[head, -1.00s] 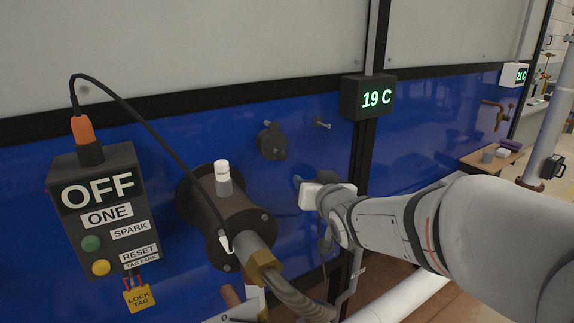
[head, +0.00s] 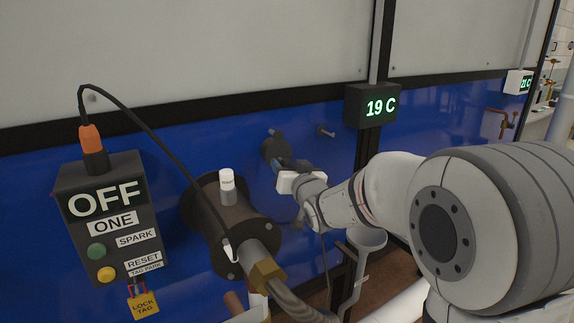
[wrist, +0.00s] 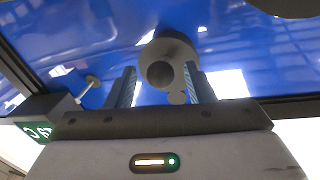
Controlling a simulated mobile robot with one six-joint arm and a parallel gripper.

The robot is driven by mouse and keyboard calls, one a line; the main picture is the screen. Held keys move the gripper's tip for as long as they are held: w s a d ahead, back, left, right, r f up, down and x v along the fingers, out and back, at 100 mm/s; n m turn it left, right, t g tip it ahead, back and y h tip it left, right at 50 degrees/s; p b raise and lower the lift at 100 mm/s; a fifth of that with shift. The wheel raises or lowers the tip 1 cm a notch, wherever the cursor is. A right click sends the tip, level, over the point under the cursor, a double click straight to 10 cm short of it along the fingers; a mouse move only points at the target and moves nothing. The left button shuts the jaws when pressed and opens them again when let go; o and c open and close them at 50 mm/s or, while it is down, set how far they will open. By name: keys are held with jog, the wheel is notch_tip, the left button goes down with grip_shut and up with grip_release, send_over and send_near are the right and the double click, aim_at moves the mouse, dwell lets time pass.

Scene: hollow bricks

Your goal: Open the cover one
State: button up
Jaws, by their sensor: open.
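A small round dark cover (head: 273,148) with a protruding knob sits on the blue wall, right of the burner. It is partly hidden by my gripper in the head view. In the wrist view the cover (wrist: 178,48) lies ahead, with its round knob (wrist: 160,74) showing between the blue fingers. My gripper (wrist: 160,70) is open, one finger on either side of the knob in the picture. I cannot tell whether a finger touches the cover. In the head view my gripper (head: 278,163) is right at the cover.
A dark burner (head: 232,222) with a cable and hose stands left of the cover. A control box (head: 108,215) reading OFF and ONE is further left. A small peg (head: 325,131) is right of the cover, and a 19 C display (head: 371,106) hangs beyond it. A grey funnel (head: 361,240) is below my arm.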

jog(key=shift+c, duration=0.2)
grip_shut()
dwell(0.3)
